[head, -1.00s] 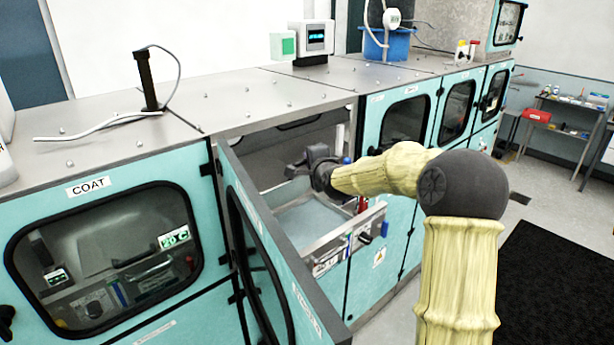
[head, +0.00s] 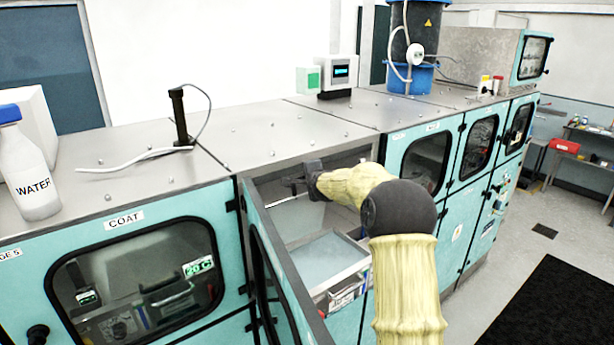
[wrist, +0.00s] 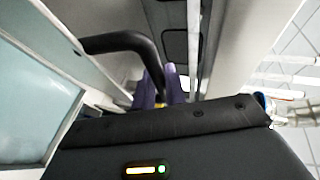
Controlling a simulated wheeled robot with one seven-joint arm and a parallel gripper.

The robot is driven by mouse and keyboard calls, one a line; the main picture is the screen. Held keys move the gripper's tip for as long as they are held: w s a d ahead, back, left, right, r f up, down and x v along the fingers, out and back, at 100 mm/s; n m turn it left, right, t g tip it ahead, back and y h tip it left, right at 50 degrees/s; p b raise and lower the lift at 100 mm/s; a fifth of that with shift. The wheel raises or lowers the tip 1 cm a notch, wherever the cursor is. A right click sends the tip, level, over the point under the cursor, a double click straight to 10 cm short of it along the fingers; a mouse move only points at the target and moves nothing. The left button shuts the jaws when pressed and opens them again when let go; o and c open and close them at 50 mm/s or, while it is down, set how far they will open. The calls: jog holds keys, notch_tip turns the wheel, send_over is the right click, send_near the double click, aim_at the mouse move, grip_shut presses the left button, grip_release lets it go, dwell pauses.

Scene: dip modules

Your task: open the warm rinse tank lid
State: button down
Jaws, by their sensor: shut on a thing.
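The open bay holds a tank with a steel rim (head: 338,283) and a pale blue flat surface inside it. I cannot tell whether this surface is the warm rinse lid or liquid. My gripper (head: 291,186) is inside the bay, above and behind the tank. In the wrist view its purple fingers (wrist: 160,86) are closed around a bent black handle (wrist: 115,40). The handle's left end meets a pale edge beside a pale blue panel (wrist: 32,85). The gripper's dark body hides the lower part of that view.
The teal bay door (head: 285,285) stands open towards the front left. The COAT cabinet (head: 130,265) is shut on the left. A water bottle (head: 32,172) and a black post (head: 181,120) stand on the steel top. Closed cabinets (head: 425,165) run to the right.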

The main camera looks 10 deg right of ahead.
jog(key=shift+r, duration=0.1)
dwell(0.3)
jog(key=c, duration=1.7)
grip_release()
jog(key=shift+c, duration=0.2)
jog(key=b+v, duration=1)
jog(key=v, duration=0.7)
jog(key=shift+s+b, duration=0.15)
jog(key=shift+b, duration=0.15)
jog(key=shift+d, duration=0.1)
